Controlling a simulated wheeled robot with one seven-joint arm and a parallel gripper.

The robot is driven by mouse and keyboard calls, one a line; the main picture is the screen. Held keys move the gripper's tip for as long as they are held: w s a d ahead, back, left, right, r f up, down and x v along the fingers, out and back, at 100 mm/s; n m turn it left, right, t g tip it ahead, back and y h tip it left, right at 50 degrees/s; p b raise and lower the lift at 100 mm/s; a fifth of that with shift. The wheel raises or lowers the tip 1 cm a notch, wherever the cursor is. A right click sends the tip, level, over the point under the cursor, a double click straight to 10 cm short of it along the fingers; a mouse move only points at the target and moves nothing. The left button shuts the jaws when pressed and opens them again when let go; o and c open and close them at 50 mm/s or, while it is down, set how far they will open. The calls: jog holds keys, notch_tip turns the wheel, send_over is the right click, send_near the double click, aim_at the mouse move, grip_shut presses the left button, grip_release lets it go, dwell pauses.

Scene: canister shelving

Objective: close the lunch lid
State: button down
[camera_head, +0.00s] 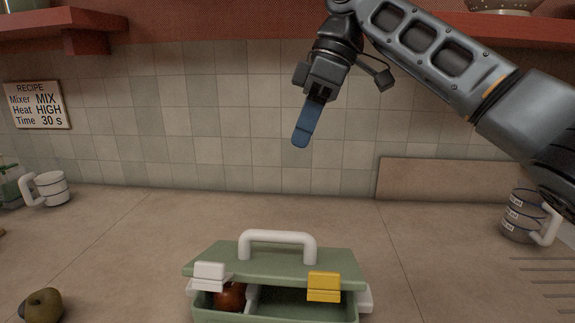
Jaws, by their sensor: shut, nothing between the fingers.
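The green lunch box (290,315) stands on the counter at the bottom middle of the head view. Its green lid (225,257) is partly raised, with a dark gap at the front. The lid carries a white handle (278,236), a white latch (209,273) at the left and a yellow latch (324,285) at the right. A reddish round item (231,296) shows inside at the left, with a pale divider beside it. My gripper (303,135) is shut and empty, its blue fingers pointing down, high above and behind the box, apart from it.
A pear-like fruit (42,305) lies at the front left. A white mug (48,188) stands at the back left and a measuring cup (528,215) at the right. A board (450,182) leans on the tiled wall. The counter around the box is clear.

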jog(key=shift+s+d+p+x, duration=0.3)
jog(key=shift+p+x, duration=0.25)
jog(key=shift+x, duration=1.65)
jog(key=shift+s+d+p+x, duration=0.25)
jog(key=shift+p+x, duration=0.25)
jog(key=shift+x, duration=1.7)
jog(key=shift+s+d+p+x, duration=0.15)
jog(key=shift+d+p+x, duration=0.35)
jog(key=shift+x, duration=1.65)
jog(key=shift+a+f, duration=0.1)
jog(key=shift+f, duration=0.1)
